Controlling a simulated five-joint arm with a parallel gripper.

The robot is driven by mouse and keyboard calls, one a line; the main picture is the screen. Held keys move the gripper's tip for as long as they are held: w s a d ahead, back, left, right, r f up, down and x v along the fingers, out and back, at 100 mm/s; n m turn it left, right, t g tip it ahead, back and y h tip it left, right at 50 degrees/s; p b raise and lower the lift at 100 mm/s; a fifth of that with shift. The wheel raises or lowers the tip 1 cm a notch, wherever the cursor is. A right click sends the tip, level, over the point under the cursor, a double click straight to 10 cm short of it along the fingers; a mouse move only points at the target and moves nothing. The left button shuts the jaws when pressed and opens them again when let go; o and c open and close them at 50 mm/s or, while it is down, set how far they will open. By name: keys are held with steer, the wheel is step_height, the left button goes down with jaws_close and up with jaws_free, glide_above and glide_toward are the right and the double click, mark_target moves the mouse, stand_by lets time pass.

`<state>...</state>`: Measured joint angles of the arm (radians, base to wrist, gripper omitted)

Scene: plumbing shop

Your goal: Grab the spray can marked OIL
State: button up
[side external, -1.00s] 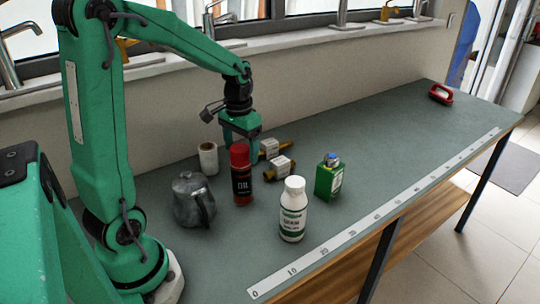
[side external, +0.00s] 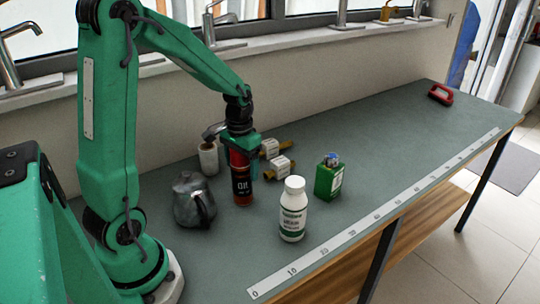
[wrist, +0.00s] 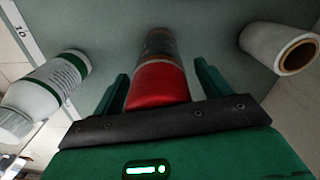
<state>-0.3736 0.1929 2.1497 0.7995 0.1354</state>
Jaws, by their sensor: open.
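The spray can marked OIL (side external: 241,187) stands upright on the grey-green bench, with a black body and red upper part. My gripper (side external: 239,150) is right over it, pointing down, and hides its top in the side view. In the wrist view the can's red top (wrist: 158,86) lies between the two green fingers of my gripper (wrist: 160,85). The fingers are open, with a visible gap on each side of the can.
A metal pot (side external: 193,200) stands left of the can, and a white bottle (side external: 293,210) to its right front. A white roll (side external: 208,158) and labelled brass fittings (side external: 279,167) are behind. A green box (side external: 328,178) stands further right. The bench's right half is mostly clear.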

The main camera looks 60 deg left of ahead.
steer(key=shift+c, duration=0.5)
steer(key=c, duration=1.1)
steer(key=shift+r, duration=0.1)
steer(key=shift+c, duration=0.2)
steer(key=shift+r, duration=0.8)
steer(key=s+d+r, duration=0.2)
steer(key=d+r, duration=0.7)
steer(key=d, duration=0.2)
steer(key=shift+d+r, duration=0.15)
steer(key=shift+d, duration=0.15)
